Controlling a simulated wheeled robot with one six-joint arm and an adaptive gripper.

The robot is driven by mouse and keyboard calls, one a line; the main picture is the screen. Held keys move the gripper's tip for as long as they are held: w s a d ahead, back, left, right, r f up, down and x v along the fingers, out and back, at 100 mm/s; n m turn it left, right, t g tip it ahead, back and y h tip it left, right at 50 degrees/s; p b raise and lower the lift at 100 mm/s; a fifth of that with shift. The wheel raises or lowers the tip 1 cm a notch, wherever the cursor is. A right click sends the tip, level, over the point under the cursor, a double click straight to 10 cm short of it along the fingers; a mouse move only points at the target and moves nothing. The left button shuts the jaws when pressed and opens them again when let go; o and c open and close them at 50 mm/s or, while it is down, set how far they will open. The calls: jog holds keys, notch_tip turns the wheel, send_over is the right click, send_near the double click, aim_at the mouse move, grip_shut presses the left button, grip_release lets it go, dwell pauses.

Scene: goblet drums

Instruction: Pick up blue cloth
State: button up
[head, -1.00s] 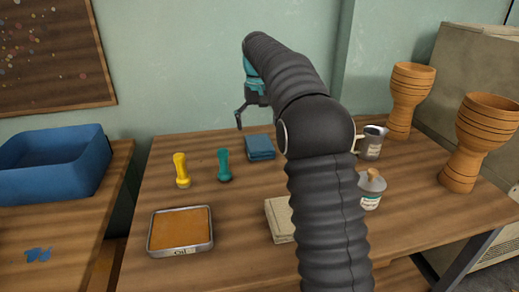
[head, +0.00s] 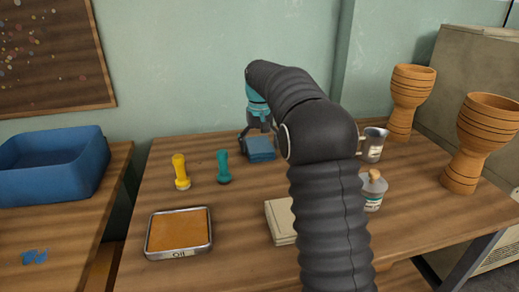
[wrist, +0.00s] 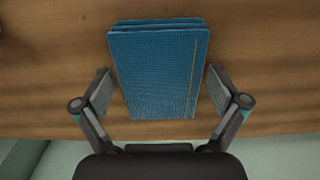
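The blue cloth (head: 259,149) is a folded stack lying on the wooden table near its back edge. In the wrist view the cloth (wrist: 158,70) sits between the two fingers, its near part reaching in between them. My gripper (wrist: 159,95) is open, with a finger on each side of the cloth and a gap on both sides. In the head view my gripper (head: 256,134) is low at the cloth, partly hidden by my arm.
A blue bin (head: 52,168) is left.

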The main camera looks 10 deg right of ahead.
aim_at(260, 145)
jog(key=c, duration=0.7)
jog(key=shift+r, duration=0.1)
jog(key=shift+r, duration=0.45)
notch_tip(260, 145, up, 3)
jog(key=shift+f+p, duration=0.1)
jog(key=shift+p, duration=0.25)
jog(key=s+r, duration=0.2)
jog(key=s, duration=0.2)
jog(key=s+r, duration=0.2)
jog(key=s, duration=0.1)
jog(key=s+a+r+b, duration=0.1)
jog(key=s+r, duration=0.2)
jog(key=s, duration=0.1)
jog(key=shift+s+a+r, duration=0.1)
jog(key=shift+s, duration=0.2)
jog(key=shift+o, duration=1.1)
jog(key=shift+c, duration=0.5)
